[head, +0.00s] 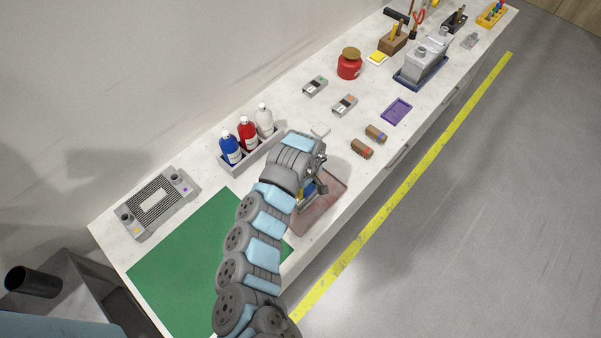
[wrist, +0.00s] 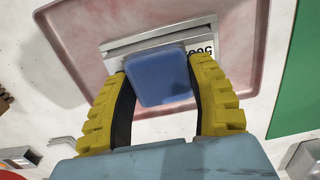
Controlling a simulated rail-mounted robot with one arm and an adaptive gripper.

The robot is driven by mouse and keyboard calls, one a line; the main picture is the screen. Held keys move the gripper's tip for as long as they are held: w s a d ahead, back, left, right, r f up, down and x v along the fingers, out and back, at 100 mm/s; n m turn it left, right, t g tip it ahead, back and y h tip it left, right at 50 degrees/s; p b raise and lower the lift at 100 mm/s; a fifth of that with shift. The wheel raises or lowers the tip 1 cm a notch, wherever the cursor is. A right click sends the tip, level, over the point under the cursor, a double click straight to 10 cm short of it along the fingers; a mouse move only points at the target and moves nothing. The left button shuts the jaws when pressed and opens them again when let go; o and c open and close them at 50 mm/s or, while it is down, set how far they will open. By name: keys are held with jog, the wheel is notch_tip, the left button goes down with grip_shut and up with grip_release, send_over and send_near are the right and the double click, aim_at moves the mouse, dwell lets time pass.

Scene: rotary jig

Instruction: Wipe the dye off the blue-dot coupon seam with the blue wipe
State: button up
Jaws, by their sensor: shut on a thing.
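My gripper (wrist: 161,72) has yellow ribbed fingers shut on the sides of a blue wipe (wrist: 158,86), a rounded pad. In the wrist view the wipe is over a silver metal piece (wrist: 118,47) with dark lettering at its right, partly covered. I cannot tell whether the wipe touches it. The metal piece sits in a pinkish, stained tray (wrist: 75,27). In the head view the tray (head: 318,217) is at the bench's front edge, and my arm mostly hides the gripper (head: 311,192). No blue dot or seam dye can be made out; the wipe covers that area.
A green mat (head: 178,262) lies left of the tray. A bottle rack (head: 254,151) stands behind the arm. Two small brown blocks (head: 362,149) (head: 376,134) and a purple tray (head: 396,111) lie to the right. A grey slotted fixture (head: 157,204) is at far left.

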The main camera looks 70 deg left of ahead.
jog(key=shift+s+a+f+b, duration=0.25)
jog(key=shift+s+a+b, duration=0.2)
jog(key=shift+a+b, duration=0.5)
jog(key=shift+d+r+p, duration=0.15)
jog(key=shift+r+p, duration=0.15)
jog(key=shift+r, duration=0.2)
jog(key=shift+w+d+f+p, duration=0.1)
jog(key=shift+w+d+p, duration=0.35)
jog(key=shift+d+p, duration=0.6)
jog(key=p, duration=0.1)
jog(key=d+p, duration=0.1)
jog(key=shift+w+d+p, duration=0.2)
jog(key=shift+w+p, duration=0.15)
jog(key=shift+d+p, duration=0.1)
jog(key=shift+p, duration=0.25)
notch_tip(320, 180, up, 3)
jog(key=shift+f+p, duration=0.1)
jog(key=shift+p, duration=0.65)
notch_tip(320, 180, up, 5)
jog(key=p, duration=0.5)
jog(key=shift+p, duration=0.3)
